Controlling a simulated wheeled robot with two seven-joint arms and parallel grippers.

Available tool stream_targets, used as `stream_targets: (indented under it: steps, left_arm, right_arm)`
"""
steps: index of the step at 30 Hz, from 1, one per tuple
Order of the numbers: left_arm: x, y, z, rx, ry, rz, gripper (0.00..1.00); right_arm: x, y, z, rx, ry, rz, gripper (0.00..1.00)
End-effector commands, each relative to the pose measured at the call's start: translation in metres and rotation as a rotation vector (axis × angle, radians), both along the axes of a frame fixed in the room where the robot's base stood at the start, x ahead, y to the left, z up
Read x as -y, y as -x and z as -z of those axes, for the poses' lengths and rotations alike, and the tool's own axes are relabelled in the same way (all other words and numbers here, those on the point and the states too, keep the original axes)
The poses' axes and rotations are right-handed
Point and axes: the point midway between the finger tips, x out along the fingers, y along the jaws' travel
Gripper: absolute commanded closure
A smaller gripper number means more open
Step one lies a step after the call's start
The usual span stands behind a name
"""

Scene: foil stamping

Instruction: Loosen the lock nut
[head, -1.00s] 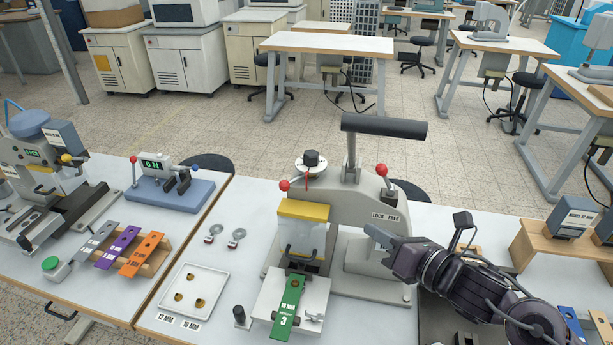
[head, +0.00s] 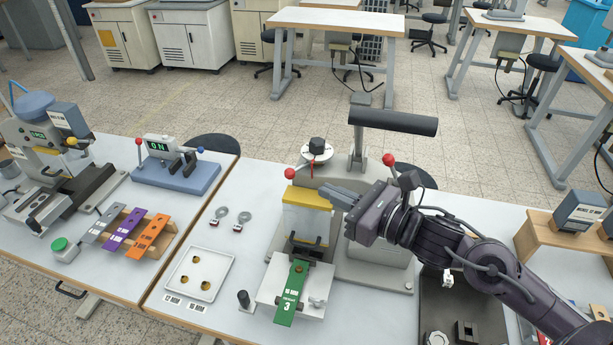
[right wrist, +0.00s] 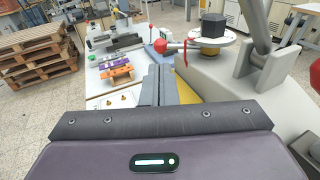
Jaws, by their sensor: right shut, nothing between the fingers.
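A black hexagonal nut (head: 317,145) sits on a white dial (head: 308,156) on top of the grey press (head: 372,262); I take it to be the lock nut. It also shows in the right wrist view (right wrist: 212,26), beyond and to the right of my fingertips. My right gripper (head: 337,198) is shut and empty. In the head view it is just below and right of the dial, in front of the press head, apart from the nut. It hides the press's label. Its closed fingers (right wrist: 164,85) point forward in the right wrist view. My left gripper is not in view.
Red ball knobs (head: 289,174) (head: 388,160) stand close around the dial. A thick black handle bar (head: 393,121) rises behind it. A white tray (head: 223,258) and two small keys are at left.

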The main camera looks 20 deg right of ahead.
Motion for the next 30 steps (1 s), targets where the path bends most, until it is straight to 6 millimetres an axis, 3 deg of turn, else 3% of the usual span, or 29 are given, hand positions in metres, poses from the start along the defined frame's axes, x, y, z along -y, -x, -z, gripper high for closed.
stream_targets:
  steps: [15,30]
  left_arm:
    - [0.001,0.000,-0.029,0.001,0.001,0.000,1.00]
    - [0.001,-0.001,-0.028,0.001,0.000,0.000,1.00]
  right_arm:
    - [-0.031,-0.048,0.002,0.000,-0.003,0.002,1.00]
    - [-0.035,-0.053,0.006,0.001,-0.001,0.000,1.00]
